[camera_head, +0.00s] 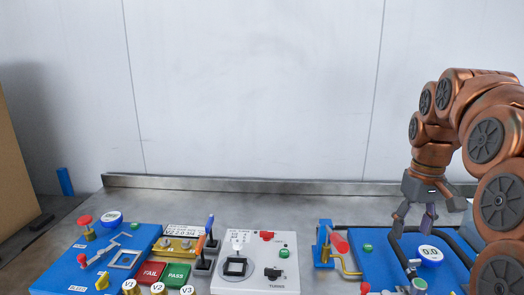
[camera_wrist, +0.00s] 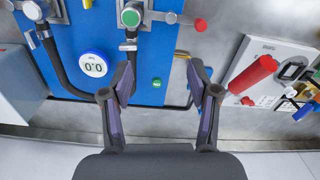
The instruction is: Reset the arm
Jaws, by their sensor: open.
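My copper-coloured arm is bent at the right of the head view, with my gripper (camera_head: 414,217) pointing down above the left part of the right blue station (camera_head: 385,262). In the wrist view my gripper (camera_wrist: 160,90) is open, its two fingers apart with nothing between them. Below the fingers in that view lies the blue panel (camera_wrist: 185,30) with a green button (camera_wrist: 156,82) and a round gauge reading 0.0 (camera_wrist: 93,65). My gripper looks clear of the panel, though the exact height is hard to tell.
A red-handled lever (camera_head: 340,243) stands left of my gripper. The white station (camera_head: 262,280), FAIL button (camera_head: 150,272), PASS button (camera_head: 176,275) and left blue station (camera_head: 60,275) are further left. A metal ledge (camera_head: 250,184) and a wall bound the back. The air above the bench is free.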

